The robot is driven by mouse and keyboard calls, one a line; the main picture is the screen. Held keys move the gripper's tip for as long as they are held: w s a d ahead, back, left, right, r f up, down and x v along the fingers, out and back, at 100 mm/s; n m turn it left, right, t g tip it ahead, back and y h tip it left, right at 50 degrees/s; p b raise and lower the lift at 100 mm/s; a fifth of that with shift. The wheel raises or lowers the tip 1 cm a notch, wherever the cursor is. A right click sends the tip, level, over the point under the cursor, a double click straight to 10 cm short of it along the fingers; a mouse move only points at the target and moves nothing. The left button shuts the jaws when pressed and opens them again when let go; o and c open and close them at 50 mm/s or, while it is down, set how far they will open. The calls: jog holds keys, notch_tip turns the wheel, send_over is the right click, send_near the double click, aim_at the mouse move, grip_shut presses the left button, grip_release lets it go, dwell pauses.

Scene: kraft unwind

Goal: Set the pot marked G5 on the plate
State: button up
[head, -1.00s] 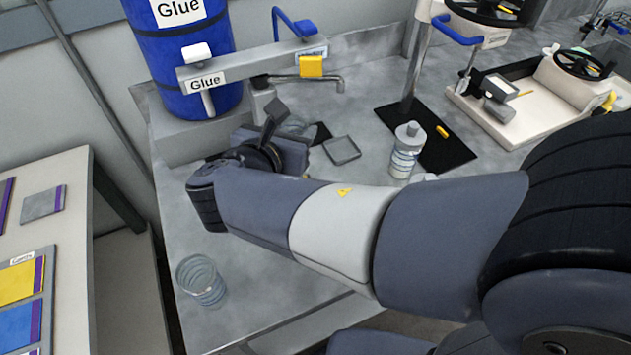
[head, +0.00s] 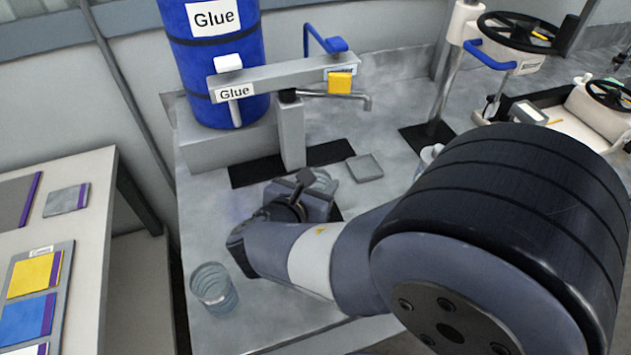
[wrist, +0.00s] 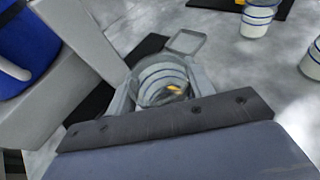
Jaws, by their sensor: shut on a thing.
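My gripper (wrist: 158,90) is shut on a clear pot with blue bands (wrist: 160,78); something orange-yellow shows inside it. In the head view the held pot (head: 322,182) is mostly hidden behind my gripper (head: 318,188). No G5 mark is readable. A small square grey plate (head: 365,167) lies on the bench, bare, right of and a little behind the gripper. I cannot tell the pot's height above the bench.
Another clear banded pot (head: 213,288) stands at the front left. A blue glue drum (head: 212,60) and its spout arm (head: 285,80) stand behind, with a black mat (head: 250,172) below. Two banded vessels (wrist: 257,18) (wrist: 312,62) stand right in the wrist view.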

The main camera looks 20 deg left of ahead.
jog(key=shift+f, duration=0.2)
jog(key=o, duration=1.3)
jog(key=shift+r, duration=0.1)
jog(key=shift+r, duration=0.15)
jog(key=v, duration=1.2)
